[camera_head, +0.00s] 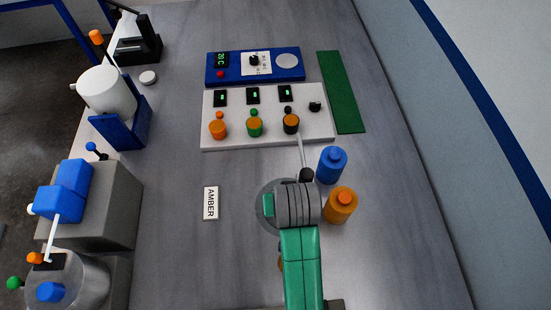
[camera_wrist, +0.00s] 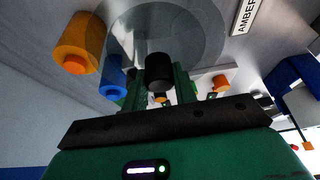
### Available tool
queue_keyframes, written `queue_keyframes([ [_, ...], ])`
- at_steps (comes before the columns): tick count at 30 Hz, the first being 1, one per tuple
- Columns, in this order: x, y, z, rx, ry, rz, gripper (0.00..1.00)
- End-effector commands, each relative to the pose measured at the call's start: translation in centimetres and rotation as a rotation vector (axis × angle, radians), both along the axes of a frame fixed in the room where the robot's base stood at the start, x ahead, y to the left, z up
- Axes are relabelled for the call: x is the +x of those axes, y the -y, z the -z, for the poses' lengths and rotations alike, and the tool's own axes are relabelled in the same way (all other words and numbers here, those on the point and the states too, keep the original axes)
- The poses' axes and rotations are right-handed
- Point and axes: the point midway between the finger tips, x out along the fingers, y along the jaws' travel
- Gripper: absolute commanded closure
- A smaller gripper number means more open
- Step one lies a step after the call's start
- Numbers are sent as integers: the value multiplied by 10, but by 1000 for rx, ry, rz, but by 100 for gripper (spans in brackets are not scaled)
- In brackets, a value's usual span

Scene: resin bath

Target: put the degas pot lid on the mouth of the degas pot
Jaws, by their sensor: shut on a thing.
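My gripper (camera_wrist: 165,85) has its green fingers shut on the black knob (camera_wrist: 158,72) of the degas pot lid. The lid (camera_wrist: 120,35) is a clear, see-through disc in the wrist view. In the head view its pale rim (camera_head: 260,203) shows left of my gripper (camera_head: 270,205), over the worktop, with the rest hidden by my wrist. A grey, glossy cylinder that looks like the degas pot (camera_head: 85,283) stands at the lower left of the head view, well away from the lid. A blue knob-like part shows at it, and its mouth is hard to make out.
A blue bottle (camera_head: 331,165) and an orange bottle (camera_head: 341,206) stand close right of my gripper. An AMBER label (camera_head: 211,203) lies to its left. A white panel (camera_head: 267,118) with several cups is behind. A grey block with a blue unit (camera_head: 62,200) stands behind the cylinder.

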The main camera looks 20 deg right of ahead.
Motion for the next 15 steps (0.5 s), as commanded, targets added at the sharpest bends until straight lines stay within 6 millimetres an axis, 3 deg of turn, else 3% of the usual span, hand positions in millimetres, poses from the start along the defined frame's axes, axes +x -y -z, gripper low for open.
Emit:
queue_keyframes([
  [15, 22, -124, -36, 0, 2, -257, 100],
])
